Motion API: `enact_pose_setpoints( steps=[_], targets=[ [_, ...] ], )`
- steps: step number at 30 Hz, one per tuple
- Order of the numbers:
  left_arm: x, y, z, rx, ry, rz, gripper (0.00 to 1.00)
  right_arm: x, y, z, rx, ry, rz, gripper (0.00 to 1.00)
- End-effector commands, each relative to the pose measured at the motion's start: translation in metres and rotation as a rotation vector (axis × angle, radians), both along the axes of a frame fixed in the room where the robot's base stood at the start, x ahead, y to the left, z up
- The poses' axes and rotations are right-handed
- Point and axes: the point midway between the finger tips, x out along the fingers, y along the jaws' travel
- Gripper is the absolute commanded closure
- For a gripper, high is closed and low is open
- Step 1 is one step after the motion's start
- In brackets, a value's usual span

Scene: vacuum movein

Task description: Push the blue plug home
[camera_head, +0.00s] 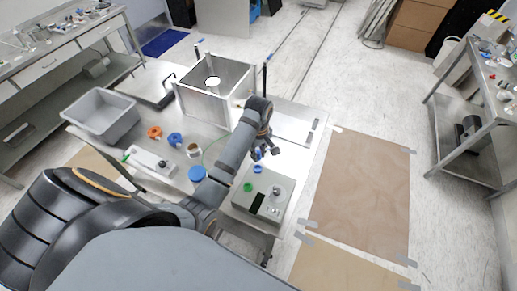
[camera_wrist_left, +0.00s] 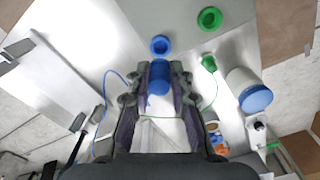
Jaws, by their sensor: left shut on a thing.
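The blue plug (camera_wrist_left: 159,79) is between the fingertips of my left gripper (camera_wrist_left: 160,95), which is shut on it. My left gripper (camera_head: 264,151) hangs over the back edge of the grey box (camera_head: 284,202) in the head view. The blue round socket (camera_wrist_left: 160,45) is on the box face, just ahead of the plug in the wrist view. The socket (camera_head: 257,169) shows open in the head view, and the plug appears apart from it. A blue cable (camera_wrist_left: 117,80) curves off to the left in the wrist view. My right gripper is out of view.
A green socket (camera_wrist_left: 209,18) is beside the blue one; a green plug (camera_wrist_left: 208,62) on a cable lies close by. A blue-lidded jar (camera_wrist_left: 252,98), an open metal chamber (camera_head: 205,105) and a grey bin (camera_head: 97,115) stand around the work table.

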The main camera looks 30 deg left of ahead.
Motion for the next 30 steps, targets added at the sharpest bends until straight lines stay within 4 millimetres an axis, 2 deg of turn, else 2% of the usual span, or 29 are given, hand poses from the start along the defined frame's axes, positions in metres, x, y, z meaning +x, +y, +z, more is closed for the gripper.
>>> enact_pose_setpoints(
  steps=[5,15,30],
  targets=[
    [0.000,0.000,-0.013,0.000,0.002,0.000,1.00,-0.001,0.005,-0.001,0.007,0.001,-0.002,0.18],
    [0.000,0.000,-0.037,0.001,0.002,0.000,1.00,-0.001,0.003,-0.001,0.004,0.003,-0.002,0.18],
    [0.000,0.000,-0.040,0.000,0.000,0.000,1.00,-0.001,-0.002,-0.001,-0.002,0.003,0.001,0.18]
  ],
)
